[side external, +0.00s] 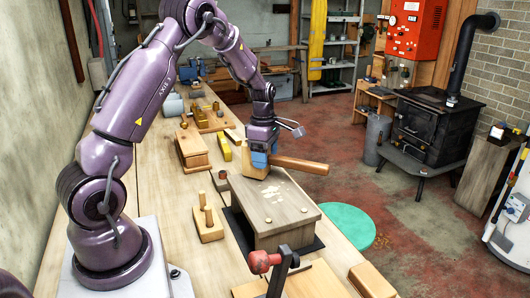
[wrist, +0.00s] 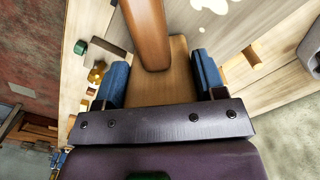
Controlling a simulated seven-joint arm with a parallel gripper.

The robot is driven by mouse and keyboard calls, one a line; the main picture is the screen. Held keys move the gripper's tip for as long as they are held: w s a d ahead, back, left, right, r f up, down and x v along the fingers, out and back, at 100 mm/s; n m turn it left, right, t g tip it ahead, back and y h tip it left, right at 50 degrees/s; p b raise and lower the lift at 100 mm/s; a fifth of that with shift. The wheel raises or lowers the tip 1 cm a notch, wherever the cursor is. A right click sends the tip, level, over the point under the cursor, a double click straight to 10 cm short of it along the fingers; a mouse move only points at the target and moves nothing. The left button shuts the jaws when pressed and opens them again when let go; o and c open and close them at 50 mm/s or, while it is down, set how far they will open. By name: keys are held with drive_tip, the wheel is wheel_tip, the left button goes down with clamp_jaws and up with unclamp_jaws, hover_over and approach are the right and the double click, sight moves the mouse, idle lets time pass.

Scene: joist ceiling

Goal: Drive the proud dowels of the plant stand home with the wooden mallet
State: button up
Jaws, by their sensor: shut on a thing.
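The plant stand (side external: 278,205) is a brown wooden piece on the bench, with pale patches on its top. Small round dowel ends (side external: 268,220) show near its front edge; how proud they stand is too small to tell. My gripper (side external: 262,158) is shut on the wooden mallet (side external: 300,165) above the far end of the stand. The mallet's brown handle points right. In the wrist view, the blue fingers of my gripper (wrist: 162,82) flank the head of the mallet (wrist: 165,90). I cannot tell whether the head touches the stand, and it hides part of the far end.
A wooden block with pegs (side external: 208,222) stands left of the stand. A wooden box (side external: 192,150) and a yellow block (side external: 225,149) lie farther back. A red-headed clamp (side external: 264,262) rises in front. A green disc (side external: 345,226) lies to the right.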

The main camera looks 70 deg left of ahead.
drive_tip(key=shift+s+d+f, duration=0.1)
drive_tip(key=shift+f, duration=0.15)
drive_tip(key=shift+r, duration=1.2)
drive_tip(key=shift+r, duration=0.15)
drive_tip(key=shift+r, duration=1.95)
